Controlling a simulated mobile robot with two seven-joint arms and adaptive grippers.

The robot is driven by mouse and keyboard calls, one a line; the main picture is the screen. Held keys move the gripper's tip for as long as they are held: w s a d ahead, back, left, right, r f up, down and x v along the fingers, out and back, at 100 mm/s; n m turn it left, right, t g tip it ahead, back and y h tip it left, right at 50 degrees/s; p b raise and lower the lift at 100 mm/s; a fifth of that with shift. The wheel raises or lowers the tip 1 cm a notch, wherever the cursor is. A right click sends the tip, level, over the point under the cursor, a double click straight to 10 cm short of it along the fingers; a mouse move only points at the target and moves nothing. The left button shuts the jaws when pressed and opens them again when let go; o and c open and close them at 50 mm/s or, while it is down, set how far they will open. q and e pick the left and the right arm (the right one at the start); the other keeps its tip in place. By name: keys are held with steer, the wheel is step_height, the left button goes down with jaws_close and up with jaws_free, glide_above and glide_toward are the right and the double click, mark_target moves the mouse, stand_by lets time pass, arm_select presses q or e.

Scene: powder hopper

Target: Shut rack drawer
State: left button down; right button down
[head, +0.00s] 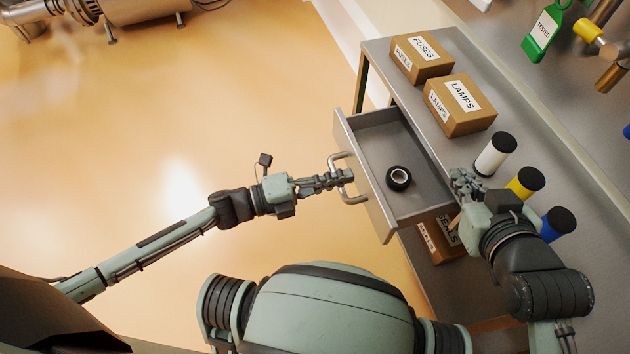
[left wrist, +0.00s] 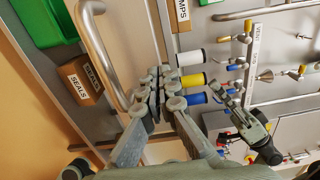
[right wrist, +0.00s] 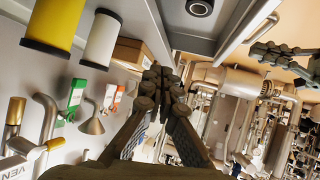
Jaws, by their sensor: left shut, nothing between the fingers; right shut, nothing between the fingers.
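The rack drawer (head: 375,137) stands pulled out to the left from the grey metal rack. A black tape-like roll (head: 398,178) lies inside it. The drawer's bar handle (head: 353,199) is on its front, and a curved bar shows in the left wrist view (left wrist: 98,52). My left gripper (head: 347,177) is shut and empty, its fingertips overlapping the handle in the head view; I cannot tell whether they touch it. My right gripper (head: 462,180) is shut and empty, over the rack top beside the drawer's right edge. The roll's edge shows in the right wrist view (right wrist: 199,7).
On the rack top stand a FUSES box (head: 421,58), a LAMPS box (head: 460,105), and white (head: 495,155), yellow (head: 525,182) and blue (head: 558,224) cylinders. A SEALS box (head: 432,243) sits below the drawer. The floor (head: 190,130) to the left is clear.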

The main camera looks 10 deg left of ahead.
mark_target(385, 183)
arm_select(q)
steer(key=shift+x, duration=1.1)
